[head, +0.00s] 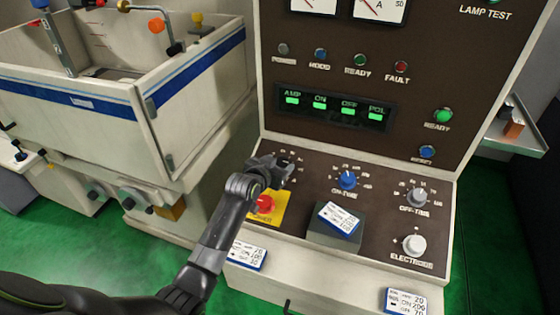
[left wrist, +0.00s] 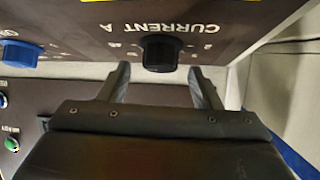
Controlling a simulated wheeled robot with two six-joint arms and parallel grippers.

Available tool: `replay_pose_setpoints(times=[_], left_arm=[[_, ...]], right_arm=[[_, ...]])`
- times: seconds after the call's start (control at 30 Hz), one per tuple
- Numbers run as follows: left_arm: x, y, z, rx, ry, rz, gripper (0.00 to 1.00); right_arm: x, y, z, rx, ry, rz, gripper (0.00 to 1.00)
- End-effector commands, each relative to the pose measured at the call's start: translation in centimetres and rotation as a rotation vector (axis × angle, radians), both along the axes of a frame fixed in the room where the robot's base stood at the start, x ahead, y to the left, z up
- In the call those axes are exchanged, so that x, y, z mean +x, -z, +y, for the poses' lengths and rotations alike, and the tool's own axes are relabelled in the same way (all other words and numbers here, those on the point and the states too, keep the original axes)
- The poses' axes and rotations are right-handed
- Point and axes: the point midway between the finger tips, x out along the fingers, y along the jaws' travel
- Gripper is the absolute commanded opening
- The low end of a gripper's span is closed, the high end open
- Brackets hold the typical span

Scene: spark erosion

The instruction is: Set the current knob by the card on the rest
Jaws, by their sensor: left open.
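My left gripper (head: 280,172) is over the upper left of the sloping control panel and hides the current knob in the head view. In the left wrist view the black current knob (left wrist: 160,53), labelled CURRENT A, lies just ahead of and between the open fingers (left wrist: 159,76). Whether the fingers touch it I cannot tell. A blue-edged white card (head: 339,217) lies tilted on the dark grey rest (head: 335,239); its print is too small to read surely. My right gripper is not in view.
A blue on-time knob (head: 347,180), grey off-time knob (head: 416,197) and white electrode knob (head: 414,244) are on the panel. A red power knob (head: 264,204) is beside my arm. Two other cards lie on the front ledge, left (head: 246,256) and right (head: 404,302).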

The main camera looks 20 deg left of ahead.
Motion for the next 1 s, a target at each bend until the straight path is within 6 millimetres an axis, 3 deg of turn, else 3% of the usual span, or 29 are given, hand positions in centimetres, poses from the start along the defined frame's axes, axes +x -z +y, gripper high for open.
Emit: replay_pose_setpoints(times=[0.2, 0.6, 0.93, 1.0], left_arm=[[1.3, 0.5, -0.2, 0.0, 0.0, 0.002, 0.58], [1.5, 0.7, -0.3, -0.001, 0.0, 0.0, 0.56], [1.5, 0.7, -0.3, -0.001, 0.0, 0.001, 0.13], [1.5, 0.7, -0.3, -0.001, 0.0, 0.001, 0.13]], right_arm=[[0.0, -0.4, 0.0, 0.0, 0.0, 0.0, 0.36], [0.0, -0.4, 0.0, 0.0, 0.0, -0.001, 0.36], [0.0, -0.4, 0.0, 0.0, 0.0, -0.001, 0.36], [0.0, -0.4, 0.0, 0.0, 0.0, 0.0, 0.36]])
